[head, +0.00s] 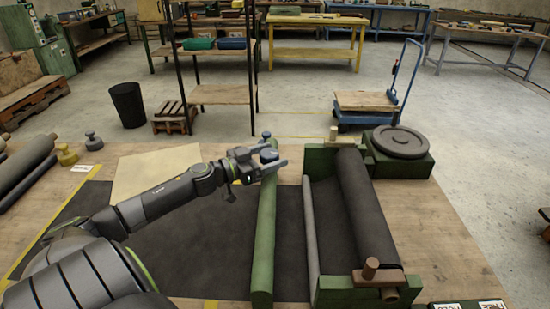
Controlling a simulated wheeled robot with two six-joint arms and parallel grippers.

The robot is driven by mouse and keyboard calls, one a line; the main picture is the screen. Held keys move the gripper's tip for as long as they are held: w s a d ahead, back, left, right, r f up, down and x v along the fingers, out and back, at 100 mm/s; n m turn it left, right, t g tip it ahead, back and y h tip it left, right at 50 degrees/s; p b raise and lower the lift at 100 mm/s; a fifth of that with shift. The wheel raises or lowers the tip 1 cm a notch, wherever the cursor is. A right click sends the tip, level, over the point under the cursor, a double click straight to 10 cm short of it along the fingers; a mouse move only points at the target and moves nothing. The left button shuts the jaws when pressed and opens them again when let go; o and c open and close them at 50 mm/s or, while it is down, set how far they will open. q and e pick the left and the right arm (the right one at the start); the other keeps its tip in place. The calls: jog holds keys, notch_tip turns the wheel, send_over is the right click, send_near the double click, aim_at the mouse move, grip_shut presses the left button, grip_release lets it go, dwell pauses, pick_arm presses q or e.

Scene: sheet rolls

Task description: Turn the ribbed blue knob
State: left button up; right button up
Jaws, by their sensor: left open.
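The ribbed blue knob (269,155) is small in the head view and sits at the green bar (264,225), near its far end. My left gripper (275,154) reaches in from the left and is open, with its fingers around the knob's sides. I cannot tell whether the fingers touch the knob, and they hide part of it. A smaller bluish-grey piece (266,135) shows just beyond, at the bar's far end. My right gripper is not in view.
A dark sheet (215,250) lies under my left arm. Right of the bar, a green frame (325,290) holds a dark roll (366,205) with a brown handle (371,268). A grey disc (400,141) stands behind it. Grey rolls (22,165) lie at far left.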

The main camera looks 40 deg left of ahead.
pick_arm(q)
jog(key=shift+b+x, duration=0.6)
jog(key=shift+x, duration=0.35)
jog(key=shift+c, duration=0.2)
jog(key=c, duration=0.9)
